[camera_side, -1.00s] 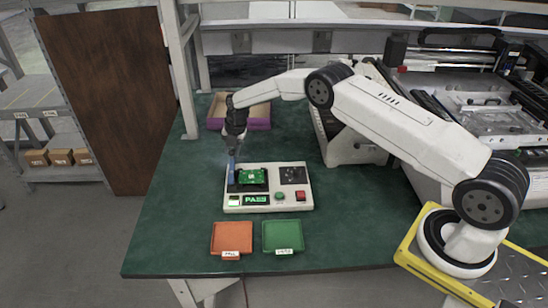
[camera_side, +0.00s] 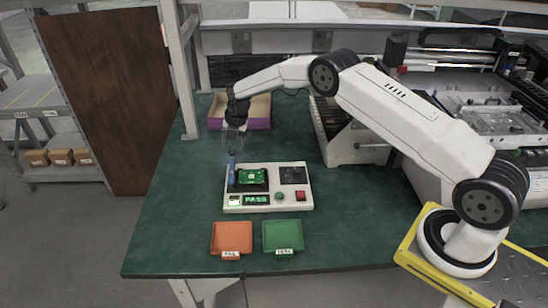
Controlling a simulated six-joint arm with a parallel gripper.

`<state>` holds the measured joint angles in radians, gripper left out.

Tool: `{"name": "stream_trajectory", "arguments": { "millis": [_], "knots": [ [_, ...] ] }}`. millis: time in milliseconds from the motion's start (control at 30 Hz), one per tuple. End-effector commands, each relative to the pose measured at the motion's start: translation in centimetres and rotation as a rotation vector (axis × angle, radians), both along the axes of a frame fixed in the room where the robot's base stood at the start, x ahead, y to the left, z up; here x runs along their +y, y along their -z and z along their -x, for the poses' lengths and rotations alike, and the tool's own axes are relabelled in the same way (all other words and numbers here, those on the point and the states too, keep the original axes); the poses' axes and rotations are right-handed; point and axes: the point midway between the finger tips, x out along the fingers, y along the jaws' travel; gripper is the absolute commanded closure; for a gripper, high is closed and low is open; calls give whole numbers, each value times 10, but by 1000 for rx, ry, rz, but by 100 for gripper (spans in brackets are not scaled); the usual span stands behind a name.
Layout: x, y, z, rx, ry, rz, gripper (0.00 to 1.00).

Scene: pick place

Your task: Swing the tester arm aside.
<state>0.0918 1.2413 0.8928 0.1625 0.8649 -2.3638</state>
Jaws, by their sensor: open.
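The white tester (camera_side: 268,204) stands on the green bench, with a lit display reading PASS. A green circuit board (camera_side: 253,176) lies in its black nest. The blue tester arm (camera_side: 231,168) stands upright at the left edge of the nest, beside the board and not across it. My gripper (camera_side: 232,150) is open and points down just above the top of the blue arm. Its fingers are faint against the bench, and I cannot tell whether they touch the arm.
An orange tray (camera_side: 232,236) and a green tray (camera_side: 283,234), both empty and labelled, lie in front of the tester. A purple-sided bin (camera_side: 258,122) stands behind it. Machinery (camera_side: 490,110) fills the right. The bench left of the tester is clear.

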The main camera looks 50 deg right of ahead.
Motion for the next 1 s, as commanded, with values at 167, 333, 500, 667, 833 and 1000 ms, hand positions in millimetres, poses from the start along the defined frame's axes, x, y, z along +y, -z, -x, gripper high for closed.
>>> {"name": "stream_trajectory", "arguments": {
  "millis": [167,333,500,667,833,1000],
  "knots": [
    [-3,-22,3,-1,0,0,31],
    [-4,-38,6,-1,0,-1,31],
    [-5,-45,7,0,-1,0,31],
    [-5,-46,8,0,-1,0,31],
    [-5,-46,7,0,0,0,31],
    [-4,-49,10,2,25,-2,31]
  ]
}}
